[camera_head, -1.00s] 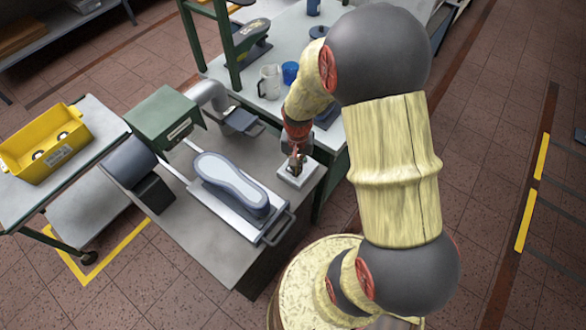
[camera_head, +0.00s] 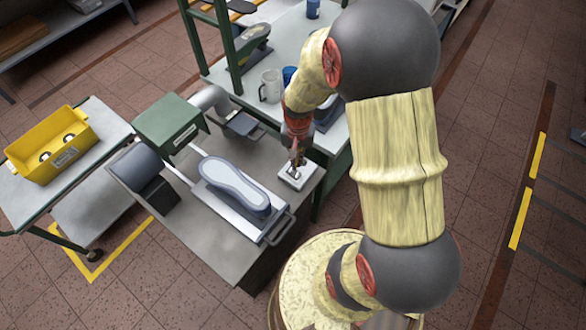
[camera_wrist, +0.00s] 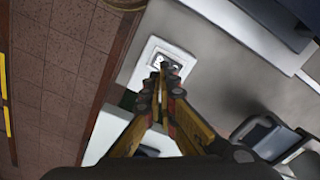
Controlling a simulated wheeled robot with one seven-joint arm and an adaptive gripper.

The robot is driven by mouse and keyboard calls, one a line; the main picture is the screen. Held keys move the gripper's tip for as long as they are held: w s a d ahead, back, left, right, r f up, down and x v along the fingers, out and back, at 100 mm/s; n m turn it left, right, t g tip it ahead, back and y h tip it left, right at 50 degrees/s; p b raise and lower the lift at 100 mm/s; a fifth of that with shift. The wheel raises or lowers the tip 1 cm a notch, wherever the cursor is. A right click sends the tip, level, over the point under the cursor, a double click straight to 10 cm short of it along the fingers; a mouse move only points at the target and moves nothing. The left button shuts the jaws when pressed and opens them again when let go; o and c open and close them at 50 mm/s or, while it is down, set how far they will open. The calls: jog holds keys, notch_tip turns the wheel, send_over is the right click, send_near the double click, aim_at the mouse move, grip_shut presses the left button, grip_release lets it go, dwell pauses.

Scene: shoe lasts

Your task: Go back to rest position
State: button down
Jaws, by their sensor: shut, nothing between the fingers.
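My gripper (camera_head: 296,160) is shut and empty. I cannot tell the exact gap between the fingertips and the fitting. The grey shoe last (camera_head: 232,184) lies on its metal tray on the machine, left of my gripper and apart from it.
The green machine head (camera_head: 170,122) stands behind the last. The tray's handle (camera_head: 278,230) sticks out near my gripper. A back table holds a clear mug (camera_head: 270,86) and a blue cup (camera_head: 290,76). A yellow bin (camera_head: 48,145) sits on a cart at left. The right floor is mostly open.

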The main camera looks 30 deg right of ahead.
jog(key=shift+r, duration=0.35)
dwell(0.3)
jog(key=shift+s+n, duration=0.2)
jog(key=shift+n, duration=0.1)
jog(key=s+a+r+n+t+b, duration=0.1)
jog(key=s+a+r, duration=0.3)
jog(key=r, duration=0.4)
jog(key=s+a+r+n+t+b, duration=0.1)
jog(key=s+a+r+n, duration=0.3)
jog(key=r, duration=0.5)
jog(key=s+a+r+n+t+b, duration=0.1)
jog(key=s+a+r+n+t, duration=0.1)
jog(key=r, duration=0.7)
jog(key=shift+s+a+r+t+b, duration=0.25)
jog(key=shift+s+a+t+b, duration=0.05)
jog(key=shift+s+a+t, duration=0.6)
